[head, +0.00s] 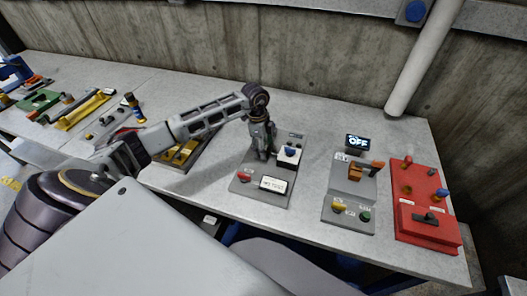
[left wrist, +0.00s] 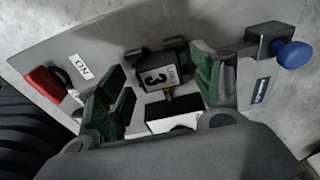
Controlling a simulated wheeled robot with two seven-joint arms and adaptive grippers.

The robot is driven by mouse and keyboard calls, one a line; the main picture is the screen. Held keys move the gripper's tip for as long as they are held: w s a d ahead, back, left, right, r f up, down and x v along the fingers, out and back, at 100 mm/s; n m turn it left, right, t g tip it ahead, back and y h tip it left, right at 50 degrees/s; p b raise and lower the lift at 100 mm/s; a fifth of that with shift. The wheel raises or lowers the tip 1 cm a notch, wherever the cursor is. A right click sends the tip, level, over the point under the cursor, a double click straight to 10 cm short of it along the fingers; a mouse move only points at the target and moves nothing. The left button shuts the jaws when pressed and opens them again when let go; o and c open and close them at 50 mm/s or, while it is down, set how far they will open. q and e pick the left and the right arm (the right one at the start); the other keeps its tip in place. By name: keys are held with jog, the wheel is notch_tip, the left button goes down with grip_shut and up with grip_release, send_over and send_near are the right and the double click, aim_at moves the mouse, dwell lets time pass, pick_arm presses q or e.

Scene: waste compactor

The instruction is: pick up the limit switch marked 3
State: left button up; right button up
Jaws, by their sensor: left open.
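The limit switch marked 3 (left wrist: 158,78) is a small dark block with a white "3" label, seen in the left wrist view on a grey panel (left wrist: 60,42). My left gripper (left wrist: 155,95) is open, with a green-padded finger on each side of the switch. I cannot tell whether either pad touches it. In the head view my left gripper (head: 264,152) points down over the same grey panel (head: 240,187), and the switch is hidden behind it. My right gripper is in neither view.
On the panel are a red part (left wrist: 43,84) and a blue knob (left wrist: 292,54) close beside my fingers. A grey "OFF" unit (head: 348,190) and a red box (head: 425,220) stand to the right. Bare table (head: 315,150) lies between the panels. A concrete wall is behind.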

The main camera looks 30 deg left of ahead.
pick_arm(q)
jog(key=c, duration=1.1)
jog(key=shift+c, duration=0.2)
jog(key=shift+r, duration=0.15)
jog(key=shift+r+b, duration=0.65)
jog(key=shift+r, duration=4.25)
